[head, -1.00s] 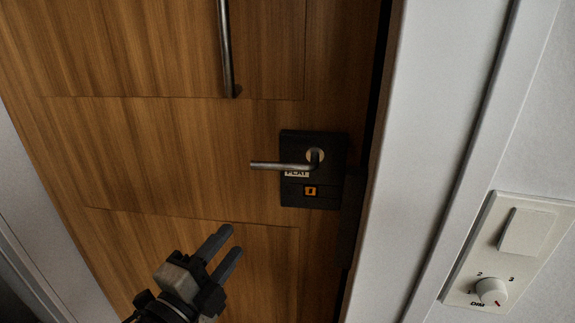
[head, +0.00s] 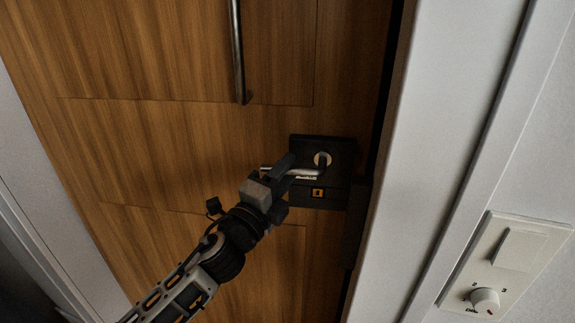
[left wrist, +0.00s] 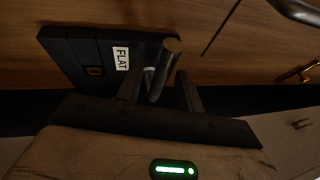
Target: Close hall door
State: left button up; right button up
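The brown wooden hall door (head: 190,130) fills the left and middle of the head view. A dark gap runs between its right edge and the white frame. A metal lever handle (head: 302,171) sits on a black lock plate (head: 340,150). My left gripper (head: 285,172) is at the lever, its fingertips overlapping it in the head view. In the left wrist view the lever (left wrist: 165,68) lies between the two spread fingers (left wrist: 159,90), with space beside it, so the gripper looks open. The lock plate (left wrist: 90,55) also shows there. My right gripper is out of view.
A long vertical pull bar (head: 237,55) is fixed on the door above the lever. The white door frame (head: 440,130) stands to the right. A wall switch plate with a dial (head: 507,265) is at the lower right.

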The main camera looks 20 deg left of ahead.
pick_arm(q)
jog(key=shift+w+d+r, duration=0.1)
jog(key=shift+w+d, duration=0.05)
jog(key=shift+w, duration=0.35)
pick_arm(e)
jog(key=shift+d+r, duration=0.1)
